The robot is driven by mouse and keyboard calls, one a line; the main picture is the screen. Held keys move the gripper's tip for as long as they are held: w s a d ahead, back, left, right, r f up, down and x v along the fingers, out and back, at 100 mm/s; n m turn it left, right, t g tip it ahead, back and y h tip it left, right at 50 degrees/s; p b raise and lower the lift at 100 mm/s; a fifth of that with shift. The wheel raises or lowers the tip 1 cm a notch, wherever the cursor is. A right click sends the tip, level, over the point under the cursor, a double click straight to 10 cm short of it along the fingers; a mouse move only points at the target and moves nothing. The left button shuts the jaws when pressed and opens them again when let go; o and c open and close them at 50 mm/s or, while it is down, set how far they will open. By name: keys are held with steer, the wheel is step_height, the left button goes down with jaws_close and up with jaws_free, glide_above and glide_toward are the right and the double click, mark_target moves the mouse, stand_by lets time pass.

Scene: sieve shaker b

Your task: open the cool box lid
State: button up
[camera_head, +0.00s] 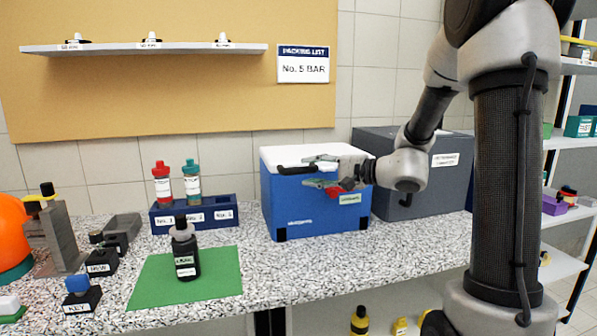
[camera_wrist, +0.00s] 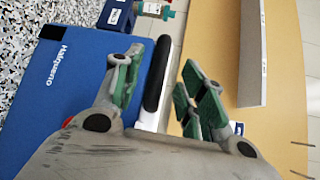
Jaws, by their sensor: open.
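The cool box is blue (camera_head: 300,210) with a white lid (camera_head: 315,153), which lies closed on top. A black bar handle (camera_head: 295,170) runs along the lid's front edge. My gripper (camera_head: 318,172) is at the box's upper front edge, with its green-padded fingers apart. In the wrist view, the handle (camera_wrist: 157,75) shows between the two open fingers (camera_wrist: 160,85), with the blue front (camera_wrist: 70,70) on the left. I cannot tell whether a finger touches the handle.
A dark grey box (camera_head: 405,195) stands right of the cool box. A blue rack (camera_head: 195,215) with two bottles stands to its left. A dark bottle (camera_head: 185,255) is on the green mat (camera_head: 215,275). A wall shelf (camera_head: 145,48) hangs above; free counter lies in front.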

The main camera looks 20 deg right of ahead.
mark_target(301, 171)
steer(key=x, duration=0.5)
steer(key=shift+w+a, duration=0.15)
steer(key=shift+a, duration=0.05)
jaws_close()
